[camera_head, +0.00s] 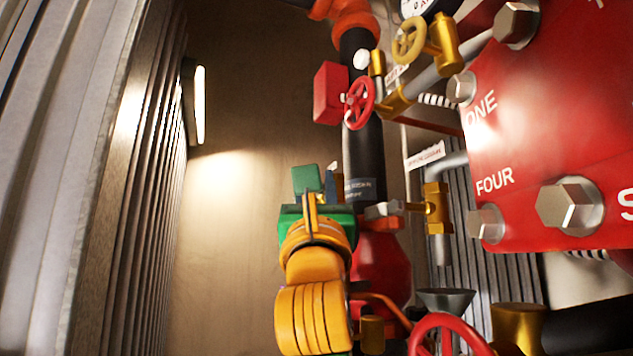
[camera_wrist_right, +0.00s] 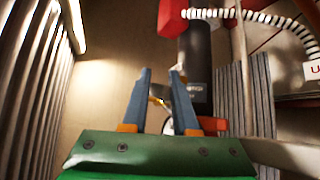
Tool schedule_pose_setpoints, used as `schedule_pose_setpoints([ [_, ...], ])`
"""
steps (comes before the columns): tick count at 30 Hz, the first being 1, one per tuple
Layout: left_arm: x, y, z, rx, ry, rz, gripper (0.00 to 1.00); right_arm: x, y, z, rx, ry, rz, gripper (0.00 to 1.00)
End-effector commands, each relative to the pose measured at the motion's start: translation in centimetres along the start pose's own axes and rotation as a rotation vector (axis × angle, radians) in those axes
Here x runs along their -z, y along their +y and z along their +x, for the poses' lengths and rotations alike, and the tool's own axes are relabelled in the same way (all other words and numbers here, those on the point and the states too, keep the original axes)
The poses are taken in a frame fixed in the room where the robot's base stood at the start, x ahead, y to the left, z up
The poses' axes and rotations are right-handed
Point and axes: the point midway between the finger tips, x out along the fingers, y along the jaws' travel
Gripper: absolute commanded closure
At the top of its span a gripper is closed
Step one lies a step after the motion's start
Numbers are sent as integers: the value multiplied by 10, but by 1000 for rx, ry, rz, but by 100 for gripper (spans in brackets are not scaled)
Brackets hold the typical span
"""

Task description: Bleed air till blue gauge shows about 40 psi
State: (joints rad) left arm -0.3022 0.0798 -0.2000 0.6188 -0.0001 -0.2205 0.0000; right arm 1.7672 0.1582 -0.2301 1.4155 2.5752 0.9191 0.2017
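My right gripper (camera_head: 331,178), green with blue fingers, is in front of the black riser pipe (camera_head: 363,150), left of its label. The right wrist view shows its two blue fingers (camera_wrist_right: 161,75) apart, with a small brass-coloured part (camera_wrist_right: 158,100) visible between or behind them; I cannot tell if they touch it. A white-faced gauge (camera_head: 420,6) is cut off at the top edge; its colour and reading cannot be told. A yellow handwheel (camera_head: 408,40), red handwheel (camera_head: 359,102) and brass valve (camera_head: 436,208) lie along the pipework. My left gripper is not in view.
A bolted red sign (camera_head: 555,110) fills the upper right. A red handwheel (camera_head: 450,335) and brass fitting (camera_head: 518,327) stand at the bottom. Corrugated metal (camera_head: 60,180) lines the left. Bare wall (camera_head: 225,230) leaves free room left of my gripper.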

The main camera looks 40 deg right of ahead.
Motion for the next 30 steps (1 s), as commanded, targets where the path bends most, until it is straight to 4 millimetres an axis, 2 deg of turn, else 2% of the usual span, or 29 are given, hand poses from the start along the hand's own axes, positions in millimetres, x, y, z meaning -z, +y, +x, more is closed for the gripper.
schedule_pose_setpoints([
  [7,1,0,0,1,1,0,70,-3,0,1,-5,19,-4,100],
  [16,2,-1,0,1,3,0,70,-10,0,8,-78,259,-76,100],
  [25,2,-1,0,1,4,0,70,-9,0,8,-81,272,-85,100],
  [26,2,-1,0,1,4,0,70,-9,0,8,-81,272,-85,68],
  [27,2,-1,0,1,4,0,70,-9,0,8,-81,272,-84,57],
  [28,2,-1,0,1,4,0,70,-9,0,8,-81,272,-84,49],
  [30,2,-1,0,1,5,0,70,-8,0,8,-81,272,-84,47],
])
